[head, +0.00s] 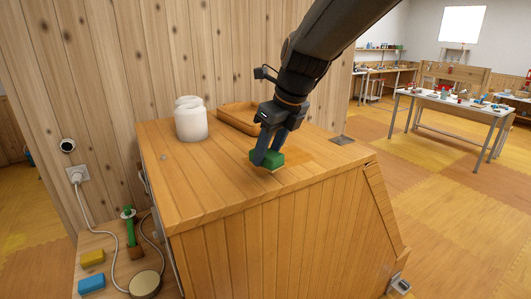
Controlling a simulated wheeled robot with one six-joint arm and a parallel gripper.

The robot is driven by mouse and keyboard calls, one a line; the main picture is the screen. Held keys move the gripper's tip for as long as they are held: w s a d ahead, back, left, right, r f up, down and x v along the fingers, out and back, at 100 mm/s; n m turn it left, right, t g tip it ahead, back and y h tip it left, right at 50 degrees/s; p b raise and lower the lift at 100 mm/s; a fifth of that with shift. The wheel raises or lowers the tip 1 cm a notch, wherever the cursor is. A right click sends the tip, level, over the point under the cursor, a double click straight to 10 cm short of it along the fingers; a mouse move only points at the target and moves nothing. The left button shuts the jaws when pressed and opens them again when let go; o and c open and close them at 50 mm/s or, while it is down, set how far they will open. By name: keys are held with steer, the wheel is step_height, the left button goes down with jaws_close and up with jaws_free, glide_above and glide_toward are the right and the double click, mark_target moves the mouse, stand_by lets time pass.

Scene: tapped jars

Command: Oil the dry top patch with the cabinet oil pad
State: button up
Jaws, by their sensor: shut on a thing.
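The wooden cabinet (215,185) fills the middle of the head view, with a flat plank top. My gripper (268,155) reaches down from the upper right and is shut on a green pad (272,159). A darker, more orange patch (303,156) of the top shows just to the right of the pad. The pad and fingers hide the wood beneath them. I cannot make out a separate pale, dry area.
White jars (191,122) and a shallow wooden tray (232,119) stand behind on the top. A lower shelf at left holds a yellow block (92,258), a blue block (91,283) and a green-handled tool (129,229).

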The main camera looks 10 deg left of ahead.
step_height(320, 180, up, 3)
steer(key=shift+f+p, duration=0.1)
steer(key=shift+p, duration=0.9)
steer(key=shift+r, duration=0.95)
steer(key=shift+f, duration=0.1)
